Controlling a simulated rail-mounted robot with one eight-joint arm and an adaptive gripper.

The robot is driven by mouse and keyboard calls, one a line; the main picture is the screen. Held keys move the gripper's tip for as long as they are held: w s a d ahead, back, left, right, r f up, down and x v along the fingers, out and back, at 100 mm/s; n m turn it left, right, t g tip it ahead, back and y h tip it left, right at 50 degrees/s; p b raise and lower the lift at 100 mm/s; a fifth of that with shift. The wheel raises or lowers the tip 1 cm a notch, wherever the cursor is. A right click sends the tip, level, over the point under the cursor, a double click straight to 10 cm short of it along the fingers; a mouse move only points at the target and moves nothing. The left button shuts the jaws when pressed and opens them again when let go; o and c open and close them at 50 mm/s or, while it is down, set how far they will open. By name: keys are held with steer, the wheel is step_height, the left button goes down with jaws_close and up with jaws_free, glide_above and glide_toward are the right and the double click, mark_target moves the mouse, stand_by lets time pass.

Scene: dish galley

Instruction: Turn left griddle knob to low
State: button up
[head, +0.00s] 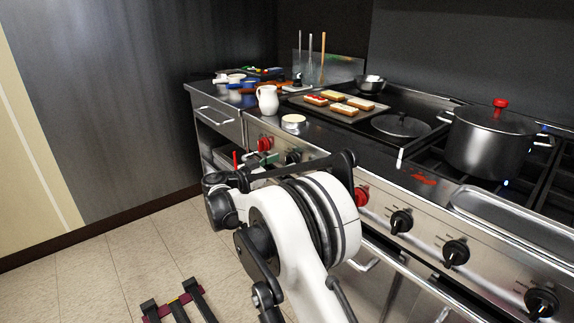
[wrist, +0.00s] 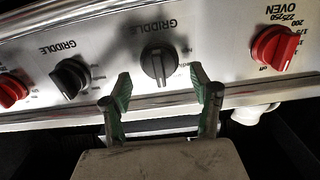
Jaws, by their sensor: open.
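The wrist view is upside down to the panel lettering. It shows two black griddle knobs on the steel front panel. The one beside the red oven knob is the left griddle knob (wrist: 158,63); it also shows in the head view (head: 293,156). Its pointer runs roughly up and down in the picture. My gripper (wrist: 161,88) is open, with green-padded fingers either side of this knob in the picture. Nothing is between the fingers, and the tips seem just short of it. The other griddle knob (wrist: 70,77) is hidden behind my arm in the head view.
The red oven knob (wrist: 273,48) is close to one finger; another red knob (wrist: 13,90) is at the far left. A handle rail runs below the panel. Floor at left is mostly clear.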

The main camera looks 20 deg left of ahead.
mark_target(290, 161)
steer(key=shift+x, duration=1.25)
steer(key=shift+c, duration=0.3)
steer(key=c, duration=1.1)
steer(key=shift+o, duration=0.2)
steer(key=shift+a+f+n, duration=0.1)
steer(key=shift+a+n, duration=0.05)
steer(key=shift+n, duration=3.15)
steer(key=o, duration=1.1)
